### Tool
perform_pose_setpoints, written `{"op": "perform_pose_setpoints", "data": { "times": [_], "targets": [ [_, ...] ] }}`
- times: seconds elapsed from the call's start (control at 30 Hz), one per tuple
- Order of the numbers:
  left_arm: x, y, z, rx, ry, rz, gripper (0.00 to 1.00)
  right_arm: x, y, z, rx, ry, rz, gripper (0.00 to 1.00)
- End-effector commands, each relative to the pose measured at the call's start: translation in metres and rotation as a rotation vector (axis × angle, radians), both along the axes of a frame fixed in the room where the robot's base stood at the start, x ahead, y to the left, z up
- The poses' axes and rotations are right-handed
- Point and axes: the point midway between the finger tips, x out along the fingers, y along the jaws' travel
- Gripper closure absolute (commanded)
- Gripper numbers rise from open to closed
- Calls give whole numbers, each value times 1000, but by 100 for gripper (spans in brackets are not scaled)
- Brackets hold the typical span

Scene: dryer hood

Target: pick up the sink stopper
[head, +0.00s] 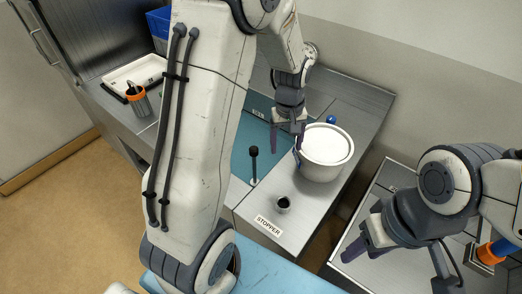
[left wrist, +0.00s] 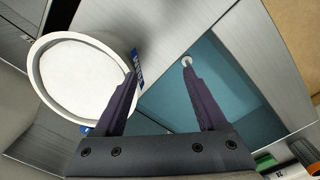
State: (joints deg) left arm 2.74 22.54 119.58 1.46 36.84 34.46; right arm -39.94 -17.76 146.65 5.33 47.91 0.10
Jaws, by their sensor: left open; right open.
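My left gripper (head: 287,142) is open and empty above the basin, to the right of the stopper and beside the white pot. Its fingers also show in the left wrist view (left wrist: 160,72). My right gripper (head: 364,246) is open and empty at the lower right, far from the stopper.
A white pot (head: 325,170) with blue handles stands on the metal counter right of the basin. An orange-rimmed holder (head: 138,101) and white tray (head: 135,73) are at left.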

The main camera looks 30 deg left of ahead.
Motion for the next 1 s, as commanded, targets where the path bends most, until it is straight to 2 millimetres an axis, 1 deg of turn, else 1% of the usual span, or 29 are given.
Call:
{"op": "perform_pose_setpoints", "data": {
  "times": [0.03, 0.1, 0.2, 0.3, 0.4, 0.6, 0.77, 0.87, 1.0],
  "targets": [
    [9, 30, -1, 2, 13, 121, 26, 0, 0, 17, 0, 0, 0, 50],
    [18, 64, -12, 5, 18, 260, 26, 0, 0, 25, 0, 0, -1, 50],
    [23, 100, -25, 8, 22, 403, 26, 0, 0, 32, 0, 0, -1, 50],
    [23, 120, -35, 9, 22, 479, 26, 0, 0, 36, -1, 1, -1, 50],
    [22, 125, -49, 9, 27, 504, 26, 0, 0, 39, -1, 1, -1, 50],
    [22, 125, -79, 9, 27, 504, 26, 0, 0, 46, -1, 1, -2, 50],
    [23, 125, -90, 10, 23, 502, 26, 0, 0, 49, -1, 1, -2, 50],
    [23, 125, -97, 9, 26, 502, 26, 0, 0, 55, -1, 1, -1, 50],
    [24, 124, -114, 9, 26, 501, 26, 0, 0, 68, -1, 1, 1, 50]
  ]
}}
